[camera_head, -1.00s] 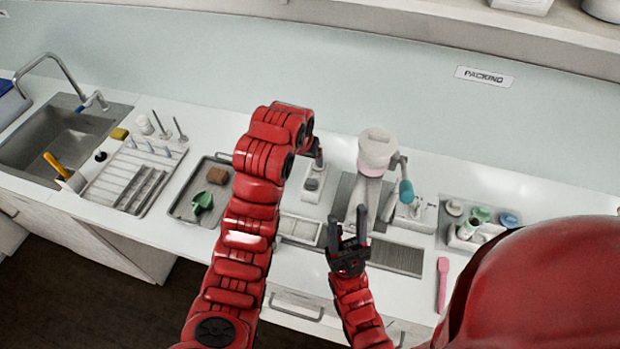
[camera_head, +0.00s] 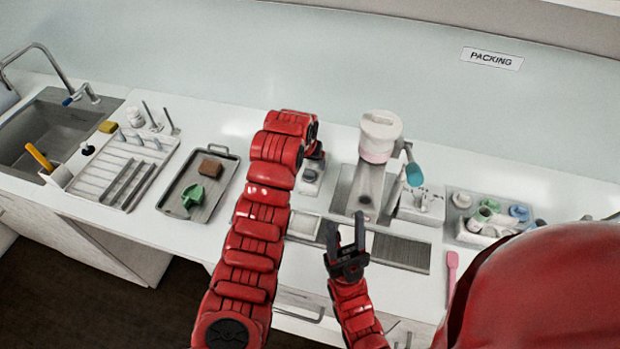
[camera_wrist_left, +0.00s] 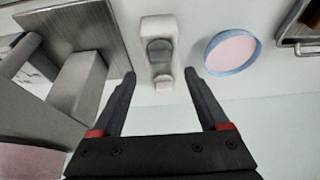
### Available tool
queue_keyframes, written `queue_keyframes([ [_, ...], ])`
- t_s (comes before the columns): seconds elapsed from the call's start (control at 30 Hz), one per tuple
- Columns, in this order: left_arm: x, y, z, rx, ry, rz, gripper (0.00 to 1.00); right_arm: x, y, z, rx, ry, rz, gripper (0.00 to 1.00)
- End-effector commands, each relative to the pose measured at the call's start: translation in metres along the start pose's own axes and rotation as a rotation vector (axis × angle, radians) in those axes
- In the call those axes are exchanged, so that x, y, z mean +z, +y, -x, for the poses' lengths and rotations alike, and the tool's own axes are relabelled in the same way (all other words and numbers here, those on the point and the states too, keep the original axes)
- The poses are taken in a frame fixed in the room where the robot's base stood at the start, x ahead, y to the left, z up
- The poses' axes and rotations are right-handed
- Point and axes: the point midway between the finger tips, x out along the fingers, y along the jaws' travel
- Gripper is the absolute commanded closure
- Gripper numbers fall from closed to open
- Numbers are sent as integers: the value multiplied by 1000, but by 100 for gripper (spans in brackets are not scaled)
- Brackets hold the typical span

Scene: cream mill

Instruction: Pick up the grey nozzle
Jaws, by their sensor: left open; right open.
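No piece is clearly the grey nozzle. A small grey round piece (camera_head: 462,200) sits in the caddy (camera_head: 455,238) at the right, and a white block with a grey part (camera_head: 310,177) stands left of the mill. That block also shows in the left wrist view (camera_wrist_left: 160,48), beyond and between the fingertips, not gripped. My left gripper (camera_wrist_left: 160,74) is open and empty; in the head view it is mostly hidden behind its own arm, close to the block. My right gripper (camera_head: 346,220) is open and empty in front of the mill (camera_head: 368,185).
A pink-and-blue round dish (camera_wrist_left: 233,50) lies right of the block in the left wrist view. A tray (camera_head: 215,208) with a green scoop and brown block, a drying rack (camera_head: 105,190) and a sink (camera_head: 50,130) are at left. A pink spatula (camera_head: 451,275) lies at right.

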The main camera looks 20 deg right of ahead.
Motion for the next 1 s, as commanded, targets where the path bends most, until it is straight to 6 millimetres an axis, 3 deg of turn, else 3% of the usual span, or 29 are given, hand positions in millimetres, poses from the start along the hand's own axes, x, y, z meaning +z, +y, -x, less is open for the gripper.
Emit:
queue_keyframes([
  [0.27, 8, -1, -30, -1, -7, 0, 22, 0, 0, -3, 0, 0, 0, 50],
  [0.4, 8, -1, -48, 1, -5, 1, 22, 1, 0, 6, 0, 0, 0, 50],
  [0.7, 6, -1, -51, -1, 1, -1, 22, 1, 0, 6, 0, 0, 0, 50],
  [1.0, 6, -2, -50, -1, 0, -1, 76, 1, 0, 6, 0, 0, 0, 50],
])
